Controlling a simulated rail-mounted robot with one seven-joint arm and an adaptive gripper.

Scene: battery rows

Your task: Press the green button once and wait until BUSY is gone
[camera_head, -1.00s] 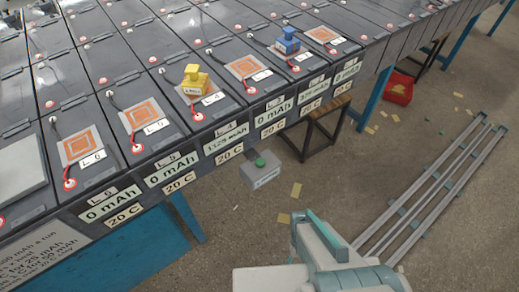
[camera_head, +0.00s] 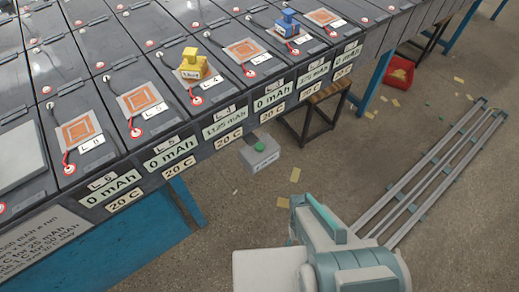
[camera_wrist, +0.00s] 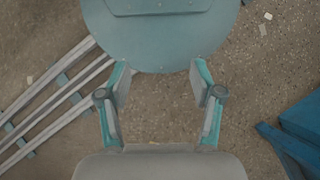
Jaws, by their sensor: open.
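The green button (camera_head: 259,147) sits on top of a small grey box (camera_head: 262,157) that juts from the front of the battery bench, in the head view. My gripper (camera_wrist: 160,120) shows in the wrist view, its two fingers apart with nothing between them, over bare floor. In the head view my arm (camera_head: 325,245) is at the bottom, below and right of the button, apart from it. The fingers do not show there. The battery labels show mAh values and 20 C. I cannot make out a BUSY sign.
A yellow block (camera_head: 192,65) and a blue block (camera_head: 288,24) stand on the batteries. A wooden stool (camera_head: 318,108) is under the bench. A red bin (camera_head: 400,72) and rails (camera_head: 440,175) are on the floor at the right.

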